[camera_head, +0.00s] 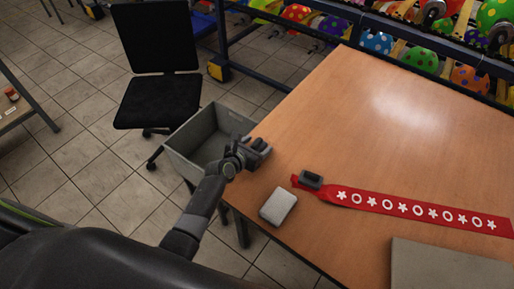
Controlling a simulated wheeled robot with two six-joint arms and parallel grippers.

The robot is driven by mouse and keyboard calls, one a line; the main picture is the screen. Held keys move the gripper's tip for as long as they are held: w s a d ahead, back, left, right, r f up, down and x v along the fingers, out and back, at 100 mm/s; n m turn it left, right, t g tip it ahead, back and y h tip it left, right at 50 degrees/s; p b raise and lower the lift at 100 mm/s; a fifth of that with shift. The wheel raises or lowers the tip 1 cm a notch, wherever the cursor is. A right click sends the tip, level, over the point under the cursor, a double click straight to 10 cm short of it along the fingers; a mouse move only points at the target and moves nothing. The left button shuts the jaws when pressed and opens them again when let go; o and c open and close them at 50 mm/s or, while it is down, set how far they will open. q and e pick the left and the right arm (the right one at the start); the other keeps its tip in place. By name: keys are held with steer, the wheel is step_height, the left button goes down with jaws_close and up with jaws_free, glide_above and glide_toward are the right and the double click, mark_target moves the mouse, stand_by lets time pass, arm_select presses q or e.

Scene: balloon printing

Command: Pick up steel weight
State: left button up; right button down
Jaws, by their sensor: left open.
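A pale grey metal-looking block (278,206) lies flat on the wooden table near its left edge. A smaller dark grey block (311,180) sits on the left end of a red strip with white stars and rings (410,205). I cannot tell for certain which block is the steel weight. My left gripper (262,146) is open at the table's left edge, above and left of both blocks and apart from them. Its fingers are small and dark in this view. My right gripper is not in view.
The wooden table (390,125) is mostly clear in its middle and far part. A grey bin (184,147) stands beside its left edge, near a black chair (158,98). A grey flat panel (450,268) lies at the front right. Colourful balloon racks stand behind.

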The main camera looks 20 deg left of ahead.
arm_select(q)
steer(key=shift+w+d+f, duration=0.1)
steer(key=shift+w, duration=0.15)
steer(key=shift+c, duration=0.3)
steer(key=c, duration=1.2)
steer(key=shift+c, duration=0.7)
